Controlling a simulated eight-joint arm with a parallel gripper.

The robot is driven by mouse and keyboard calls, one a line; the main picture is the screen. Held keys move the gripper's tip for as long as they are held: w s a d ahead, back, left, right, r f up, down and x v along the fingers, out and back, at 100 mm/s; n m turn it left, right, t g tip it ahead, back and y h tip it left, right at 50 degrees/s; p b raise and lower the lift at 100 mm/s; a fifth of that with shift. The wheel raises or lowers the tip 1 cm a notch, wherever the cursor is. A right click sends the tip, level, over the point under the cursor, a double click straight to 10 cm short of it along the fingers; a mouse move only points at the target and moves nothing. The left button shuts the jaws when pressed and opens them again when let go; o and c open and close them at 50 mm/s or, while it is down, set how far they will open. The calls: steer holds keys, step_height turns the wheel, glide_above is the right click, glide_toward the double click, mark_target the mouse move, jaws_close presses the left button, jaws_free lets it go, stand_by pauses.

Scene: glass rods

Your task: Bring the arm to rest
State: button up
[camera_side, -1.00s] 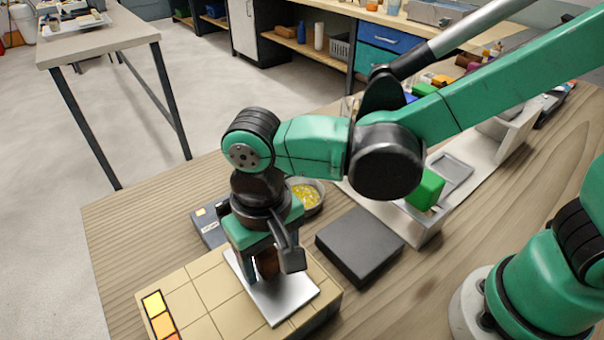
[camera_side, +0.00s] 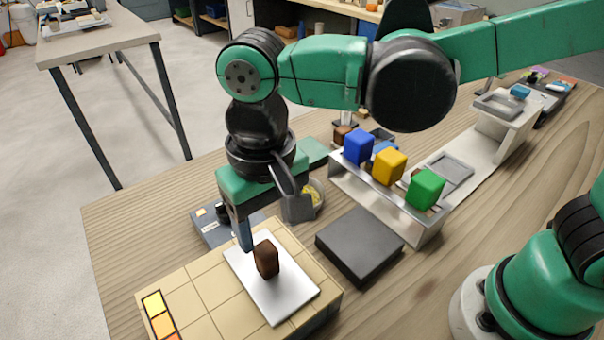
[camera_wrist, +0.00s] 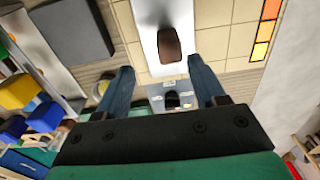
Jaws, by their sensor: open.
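My gripper (camera_side: 268,222) is open and empty, raised just above and behind a small dark brown block. The brown block (camera_side: 266,258) stands on a silver plate (camera_side: 287,300), which lies on a tan tiled board (camera_side: 195,290). In the wrist view my gripper (camera_wrist: 162,80) shows its two fingers spread wide, with nothing between them but the view of the surface below. The brown block (camera_wrist: 169,45) and the silver plate (camera_wrist: 150,12) appear beyond the fingertips there.
A dark grey slab (camera_side: 360,245) lies right of the board. A metal rack holds blue (camera_side: 358,147), yellow (camera_side: 390,165) and green (camera_side: 425,188) blocks. A bowl with yellow contents (camera_side: 314,192) and a grey device (camera_side: 208,228) stand behind the board. Wooden table (camera_side: 125,225) is bare at the left.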

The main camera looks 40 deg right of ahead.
steer(key=w+d+t, duration=0.2)
steer(key=d+t, duration=0.5)
steer(key=d, duration=1.3)
steer(key=shift+r, duration=0.4)
